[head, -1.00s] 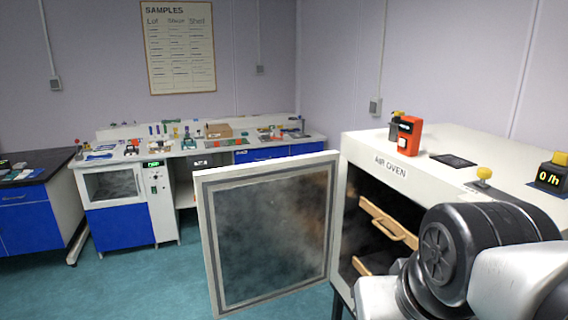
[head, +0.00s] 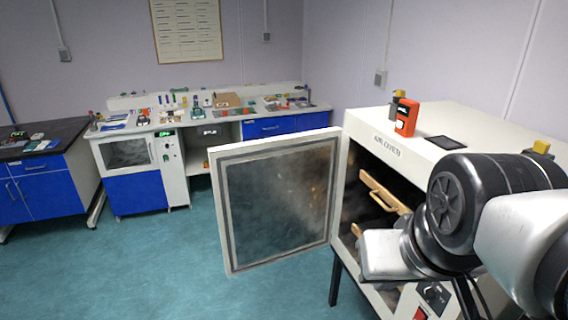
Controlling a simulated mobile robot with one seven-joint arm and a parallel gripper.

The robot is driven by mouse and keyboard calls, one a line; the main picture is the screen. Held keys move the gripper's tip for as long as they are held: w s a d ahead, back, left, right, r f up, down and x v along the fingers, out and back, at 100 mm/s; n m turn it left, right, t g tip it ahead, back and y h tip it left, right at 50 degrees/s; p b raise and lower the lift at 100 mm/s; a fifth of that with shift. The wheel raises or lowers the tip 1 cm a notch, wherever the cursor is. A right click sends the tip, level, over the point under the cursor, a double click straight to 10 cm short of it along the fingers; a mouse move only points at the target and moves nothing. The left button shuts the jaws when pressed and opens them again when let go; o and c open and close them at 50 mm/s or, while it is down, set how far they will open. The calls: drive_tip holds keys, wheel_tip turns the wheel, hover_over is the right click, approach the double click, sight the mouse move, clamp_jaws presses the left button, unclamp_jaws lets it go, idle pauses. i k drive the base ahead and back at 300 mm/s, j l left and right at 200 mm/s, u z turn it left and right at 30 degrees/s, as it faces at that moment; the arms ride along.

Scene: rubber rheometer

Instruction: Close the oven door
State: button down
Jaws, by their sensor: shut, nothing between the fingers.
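The oven door (head: 276,200) stands wide open in the head view. It is a white frame around a smoky glass pane, swung out to the left of the oven. Its hinge side meets the left front edge of the white air oven (head: 470,125). The oven's mouth is open, with wooden-looking shelf fronts (head: 383,192) inside. My arm crosses the right side of the view in front of the oven and hides part of its opening and front. My gripper itself does not show.
A cluttered bench with blue cabinets (head: 270,127) lines the back wall. A dark-topped bench (head: 40,150) stands at left. The teal floor (head: 150,260) left of the door is clear.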

sight(275, 197)
drive_tip(key=k+l+z, duration=0.15)
drive_tip(key=k, duration=0.8)
drive_tip(key=k+z, duration=0.1)
drive_tip(key=z, duration=1.55)
drive_tip(key=j+z, duration=0.25)
drive_tip(key=j, duration=0.2)
drive_tip(key=k+j+z, duration=0.1)
drive_tip(key=j+z, duration=0.2)
drive_tip(key=k+j, duration=0.15)
drive_tip(key=j, duration=0.55)
drive_tip(key=k+j, duration=0.15)
drive_tip(key=j, duration=0.55)
drive_tip(key=k+j, duration=0.15)
drive_tip(key=j, duration=0.5)
drive_tip(key=k+j, duration=0.15)
drive_tip(key=j, duration=0.55)
drive_tip(key=k+j, duration=0.1)
drive_tip(key=j, duration=0.6)
drive_tip(key=k+j, duration=0.15)
drive_tip(key=j, duration=0.55)
drive_tip(key=k+j, duration=0.15)
drive_tip(key=j, duration=0.55)
drive_tip(key=k+j, duration=0.15)
drive_tip(key=j, duration=0.55)
